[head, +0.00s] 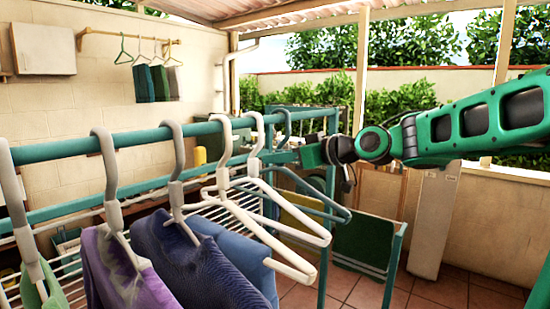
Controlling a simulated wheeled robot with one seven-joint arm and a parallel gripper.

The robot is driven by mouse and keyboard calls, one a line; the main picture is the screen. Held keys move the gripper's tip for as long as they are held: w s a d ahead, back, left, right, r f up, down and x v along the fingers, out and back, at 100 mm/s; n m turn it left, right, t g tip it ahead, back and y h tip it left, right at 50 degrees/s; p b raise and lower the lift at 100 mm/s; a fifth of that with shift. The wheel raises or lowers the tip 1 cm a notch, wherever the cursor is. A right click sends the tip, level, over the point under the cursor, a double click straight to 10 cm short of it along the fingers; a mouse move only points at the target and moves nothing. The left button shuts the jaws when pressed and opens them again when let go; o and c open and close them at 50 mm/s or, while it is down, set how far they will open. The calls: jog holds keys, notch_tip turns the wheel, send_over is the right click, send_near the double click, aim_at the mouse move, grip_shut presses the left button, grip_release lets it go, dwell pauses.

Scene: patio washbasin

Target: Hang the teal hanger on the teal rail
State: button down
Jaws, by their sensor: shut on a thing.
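The teal hanger (288,124) is bare, near the right end of the teal rail (75,149). Its hook shows at the height of the rail and seems to lie over it; I cannot tell whether it rests on the bar. Its shoulders slope down to the right behind a white hanger. My gripper (308,154) comes in from the right and is shut on the teal hanger just below its hook. The fingertips are small and partly hidden.
Several white and grey hangers, including a bare white hanger (256,222), crowd the rail to the left. A purple garment (120,270) and a dark blue garment (195,265) hang there. A brass wall rail (125,36) holds other hangers. A post (361,70) stands behind my gripper.

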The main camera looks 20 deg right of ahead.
jog(key=c, duration=1.7)
grip_release()
jog(key=shift+s+d, duration=0.1)
jog(key=shift+s+d, duration=1.15)
jog(key=shift+s, duration=0.45)
jog(key=shift+s+d, duration=1.15)
jog(key=shift+s, duration=0.45)
jog(key=shift+s+d, duration=1.15)
jog(key=shift+s, duration=0.45)
